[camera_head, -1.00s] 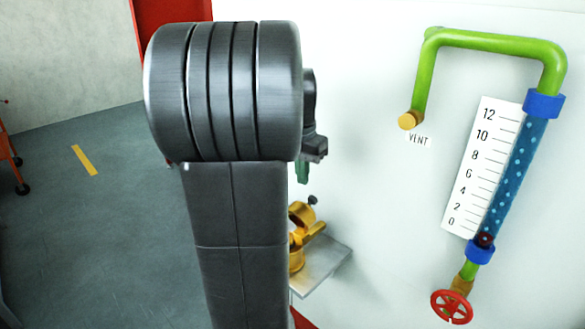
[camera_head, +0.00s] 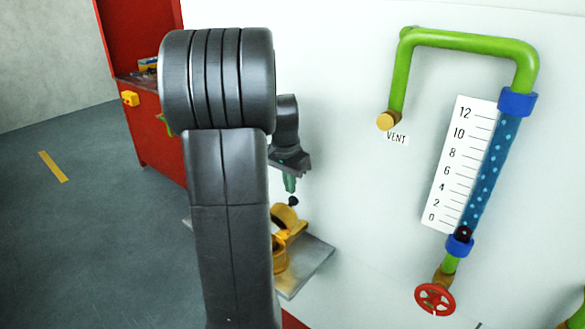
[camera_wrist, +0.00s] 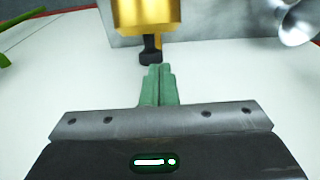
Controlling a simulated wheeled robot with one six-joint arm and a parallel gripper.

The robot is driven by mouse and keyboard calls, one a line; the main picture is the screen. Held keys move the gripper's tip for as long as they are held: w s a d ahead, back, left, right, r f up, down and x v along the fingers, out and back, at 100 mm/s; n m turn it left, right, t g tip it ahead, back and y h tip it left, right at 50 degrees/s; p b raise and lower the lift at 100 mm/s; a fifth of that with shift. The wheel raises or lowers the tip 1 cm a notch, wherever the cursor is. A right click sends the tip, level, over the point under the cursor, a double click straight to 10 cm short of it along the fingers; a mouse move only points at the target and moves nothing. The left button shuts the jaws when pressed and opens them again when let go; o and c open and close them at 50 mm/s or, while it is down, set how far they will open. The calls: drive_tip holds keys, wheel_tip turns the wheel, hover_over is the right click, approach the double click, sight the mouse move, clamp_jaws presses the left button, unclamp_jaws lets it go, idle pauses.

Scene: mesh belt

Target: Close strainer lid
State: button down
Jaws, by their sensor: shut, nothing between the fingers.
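The yellow strainer body (camera_head: 279,258) stands on a metal shelf, partly hidden behind my arm. Its yellow lid (camera_head: 284,216) is tilted up, open, with a black knob (camera_head: 294,201) at its upper edge. My gripper (camera_head: 290,184) points down just above the knob, its green fingers shut and empty. In the wrist view, the fingertips (camera_wrist: 158,69) lie close to the black knob (camera_wrist: 150,50), in front of a yellow part of the strainer (camera_wrist: 150,14). I cannot tell whether they touch it.
The metal shelf (camera_head: 309,267) juts from the white wall (camera_head: 350,200). On the right are a green pipe (camera_head: 460,40), a level scale (camera_head: 461,165) and a red valve wheel (camera_head: 435,299). A red cabinet (camera_head: 160,135) stands behind at left. A silver part (camera_wrist: 297,22) shows at the wrist view's upper right.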

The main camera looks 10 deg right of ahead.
sight(287, 211)
drive_tip(key=shift+s+a, duration=0.5)
drive_tip(key=shift+a, duration=0.05)
drive_tip(key=shift+s+a+f, duration=0.3)
drive_tip(key=shift+a+f, duration=0.05)
drive_tip(key=shift+a, duration=0.05)
drive_tip(key=shift+a+f+b, duration=0.1)
drive_tip(key=shift+b, duration=0.25)
